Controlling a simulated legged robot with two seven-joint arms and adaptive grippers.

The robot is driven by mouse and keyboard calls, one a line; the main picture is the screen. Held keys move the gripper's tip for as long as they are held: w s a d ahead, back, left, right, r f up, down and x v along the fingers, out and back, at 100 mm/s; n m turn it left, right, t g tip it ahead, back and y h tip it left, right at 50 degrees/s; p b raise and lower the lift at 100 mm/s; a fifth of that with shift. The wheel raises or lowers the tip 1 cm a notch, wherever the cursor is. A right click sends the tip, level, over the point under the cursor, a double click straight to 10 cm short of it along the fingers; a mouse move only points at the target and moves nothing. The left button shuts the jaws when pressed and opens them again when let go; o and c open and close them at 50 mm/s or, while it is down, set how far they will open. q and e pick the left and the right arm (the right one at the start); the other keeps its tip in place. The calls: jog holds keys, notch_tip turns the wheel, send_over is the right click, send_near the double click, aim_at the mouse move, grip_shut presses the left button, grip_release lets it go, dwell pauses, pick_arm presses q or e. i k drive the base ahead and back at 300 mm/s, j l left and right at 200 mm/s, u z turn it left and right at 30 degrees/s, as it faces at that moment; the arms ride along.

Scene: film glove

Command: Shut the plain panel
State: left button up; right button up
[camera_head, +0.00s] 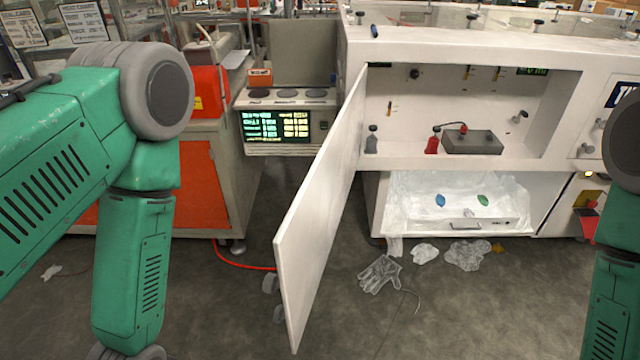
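The plain white panel (318,222) is a door hinged at the left edge of the white cabinet (455,163). It stands wide open, swung out toward me, so the cabinet's upper compartment (480,105) is exposed. The compartment holds a grey box (472,142), a red bottle (432,143) and a grey bottle (371,142). My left arm comes in at the left of the panel and my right arm at the right edge. Both grippers are below or outside the picture, so their state is hidden. No contact with the panel shows.
An open lower bay (455,188) has plastic film hanging out. A glove (381,273) and crumpled film (467,254) lie on the floor beneath. An orange-sided bench (201,186) and a control unit (288,118) stand left of the panel.

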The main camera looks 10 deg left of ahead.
aim_at(302, 245)
jog(key=i+j+z, duration=0.15)
jog(key=j, duration=0.25)
jog(key=i+j+z, duration=0.15)
jog(key=j, duration=0.25)
jog(key=j+z, duration=0.15)
jog(key=j, duration=0.25)
